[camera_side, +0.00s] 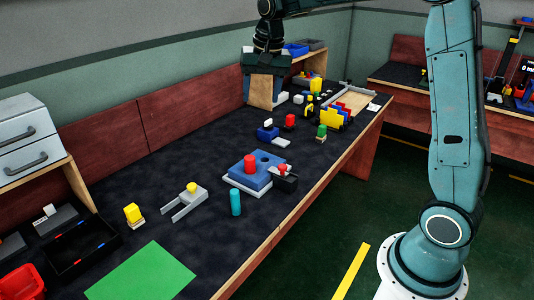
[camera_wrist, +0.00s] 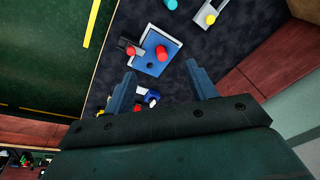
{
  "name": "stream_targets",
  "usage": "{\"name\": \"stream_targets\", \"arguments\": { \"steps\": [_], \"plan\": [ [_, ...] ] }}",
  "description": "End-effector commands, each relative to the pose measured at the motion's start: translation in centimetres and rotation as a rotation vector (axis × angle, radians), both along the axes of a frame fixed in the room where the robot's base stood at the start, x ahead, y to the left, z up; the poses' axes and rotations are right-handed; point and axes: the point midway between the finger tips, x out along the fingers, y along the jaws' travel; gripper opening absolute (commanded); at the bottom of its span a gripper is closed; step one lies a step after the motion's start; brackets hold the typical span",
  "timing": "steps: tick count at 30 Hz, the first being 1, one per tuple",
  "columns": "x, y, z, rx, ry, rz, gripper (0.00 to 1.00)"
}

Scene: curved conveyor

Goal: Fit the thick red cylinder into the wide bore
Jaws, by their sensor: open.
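A blue block (camera_side: 262,178) lies on a light grey base on the dark bench. A thick red cylinder (camera_side: 250,163) stands up from its top; I cannot tell how deep it sits. A dark round bore (camera_side: 263,156) beside it is empty. In the wrist view the block (camera_wrist: 149,45), red cylinder (camera_wrist: 162,52) and empty bore (camera_wrist: 150,66) show beyond my fingers. My gripper (camera_wrist: 160,70) is open with nothing held, high over the bench's far end and apart from the block. Its fingertips are unclear in the side view.
A dark block with a red piece (camera_side: 283,168) stands right beside the blue block. A teal cylinder (camera_side: 235,202) and a grey forked piece (camera_side: 184,204) lie nearer. A red piece (camera_side: 290,120) and colored blocks (camera_side: 336,117) stand farther back.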

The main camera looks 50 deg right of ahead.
Motion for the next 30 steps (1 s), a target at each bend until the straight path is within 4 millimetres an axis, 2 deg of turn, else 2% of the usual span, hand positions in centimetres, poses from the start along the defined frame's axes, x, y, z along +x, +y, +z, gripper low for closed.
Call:
{"name": "stream_targets", "arguments": {
  "steps": [1, 6, 15, 23, 30],
  "plan": [
    [-1.3, 0.6, 0.9, -0.008, -0.016, 0.032, 0.57],
    [-5.3, 2.3, 2.7, -0.033, -0.053, 0.139, 0.57],
    [-12.7, 4.7, 4.2, -0.085, -0.120, 0.327, 0.57],
    [-19.1, 6.3, 3.7, -0.136, -0.177, 0.487, 0.57],
    [-24.5, 7.4, 1.9, -0.187, -0.229, 0.630, 0.57]
  ]
}}
